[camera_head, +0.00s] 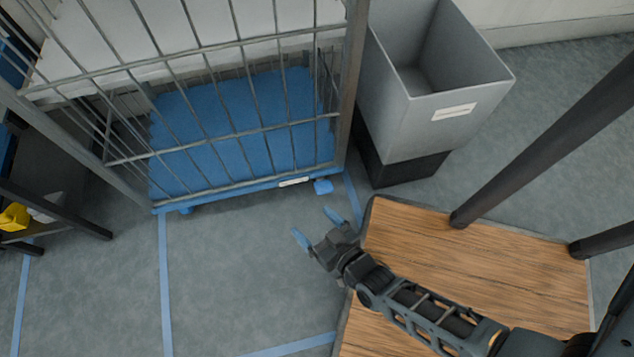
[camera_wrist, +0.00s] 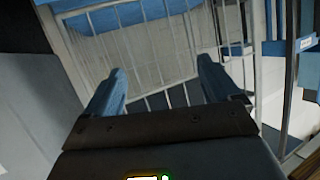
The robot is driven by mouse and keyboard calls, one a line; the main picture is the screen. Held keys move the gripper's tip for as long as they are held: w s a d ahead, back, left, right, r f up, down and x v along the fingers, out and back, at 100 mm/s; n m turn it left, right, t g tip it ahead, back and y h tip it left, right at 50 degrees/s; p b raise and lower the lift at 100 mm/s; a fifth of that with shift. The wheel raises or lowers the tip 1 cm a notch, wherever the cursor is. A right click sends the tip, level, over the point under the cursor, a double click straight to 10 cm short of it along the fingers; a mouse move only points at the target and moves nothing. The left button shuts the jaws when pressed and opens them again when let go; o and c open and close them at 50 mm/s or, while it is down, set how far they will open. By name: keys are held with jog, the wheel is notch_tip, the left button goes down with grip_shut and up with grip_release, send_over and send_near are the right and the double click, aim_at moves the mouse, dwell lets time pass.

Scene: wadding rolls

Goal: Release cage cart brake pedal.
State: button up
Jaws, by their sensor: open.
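The cage cart (camera_head: 235,125) stands at the upper left, with grey wire sides and a blue base deck. A small blue pedal (camera_head: 323,187) sticks out low at the deck's front right corner, beside a white label. My gripper (camera_head: 319,228) is open and empty, a short way in front of and below the pedal in the picture. It touches nothing that I can see. In the wrist view, my open gripper (camera_wrist: 158,88) has its two blue fingers spread toward the wire bars of the cart (camera_wrist: 140,50). I cannot make out the pedal for sure there.
A grey bin (camera_head: 440,95) on a dark base stands right of the cart. A wooden platform (camera_head: 470,270) with dark posts lies under my arm. A dark table with a yellow item (camera_head: 14,217) is at far left. Taped floor before the cart is clear.

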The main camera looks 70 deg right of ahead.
jog(key=shift+s+a+r, duration=0.2)
jog(key=shift+a+r, duration=0.05)
jog(key=shift+r, duration=0.5)
jog(key=s+a+r+n+t+y+p, duration=0.1)
jog(key=r+p, duration=0.5)
jog(key=r, duration=1.1)
jog(key=s+a+r+n+t+y+p, duration=0.1)
jog(key=s+r+n+y+p, duration=0.3)
jog(key=r, duration=1.3)
jog(key=s+a+r+n+t+y+p, duration=0.1)
jog(key=r+p, duration=0.8)
jog(key=r, duration=0.9)
jog(key=shift+s+a+n+y, duration=0.7)
jog(key=shift+n+y, duration=0.3)
jog(key=shift+n, duration=0.1)
jog(key=shift+f, duration=0.1)
